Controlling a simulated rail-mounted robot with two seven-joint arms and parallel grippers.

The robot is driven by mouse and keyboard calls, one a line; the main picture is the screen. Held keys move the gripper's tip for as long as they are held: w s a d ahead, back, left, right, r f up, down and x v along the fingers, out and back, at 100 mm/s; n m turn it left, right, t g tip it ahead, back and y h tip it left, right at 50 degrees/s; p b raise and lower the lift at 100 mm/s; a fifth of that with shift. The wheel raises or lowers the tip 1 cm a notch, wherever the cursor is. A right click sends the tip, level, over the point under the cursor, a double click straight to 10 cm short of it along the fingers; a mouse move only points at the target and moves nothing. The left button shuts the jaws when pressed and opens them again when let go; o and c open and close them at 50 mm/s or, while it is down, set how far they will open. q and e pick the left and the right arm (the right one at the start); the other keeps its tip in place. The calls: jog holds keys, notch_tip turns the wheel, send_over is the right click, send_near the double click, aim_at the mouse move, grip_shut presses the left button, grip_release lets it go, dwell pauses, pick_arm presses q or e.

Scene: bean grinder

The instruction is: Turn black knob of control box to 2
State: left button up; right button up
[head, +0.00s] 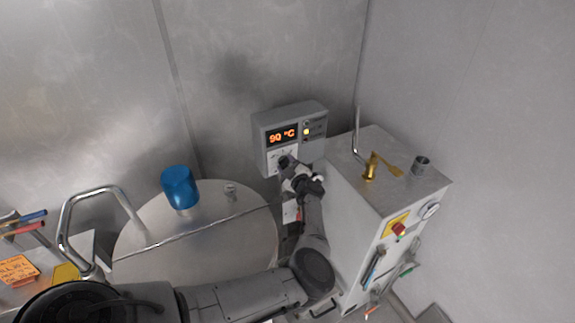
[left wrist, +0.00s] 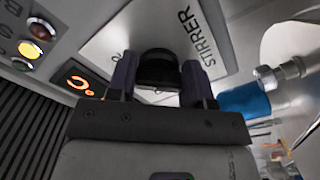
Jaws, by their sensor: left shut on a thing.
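The control box (head: 264,131) is a grey box on the back wall with an orange display reading 90 °C. Its white dial plate carries the word STIRRER, readable in the left wrist view (left wrist: 185,45). The black knob (left wrist: 158,68) sits on that plate, between the two fingers of my left gripper (left wrist: 160,80). The left gripper is shut on the knob, and its fingers touch both sides. The knob's pointer and setting are hidden. My right gripper is not in view.
A round metal lid (head: 215,240) with a blue cap (head: 179,187) lies left of my arm. A grey cabinet (head: 385,195) with a brass valve (head: 370,167) and a red button (head: 399,229) stands close on the right. A bent metal handle (head: 68,215) rises at the left.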

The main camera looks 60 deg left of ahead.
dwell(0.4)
pick_arm(q)
jog(key=o, duration=0.9)
jog(key=d, duration=0.4)
jog(key=s+d, duration=0.1)
jog(key=d, duration=0.8)
jog(key=shift+s+d+b, duration=0.15)
jog(key=shift+d+b, duration=0.25)
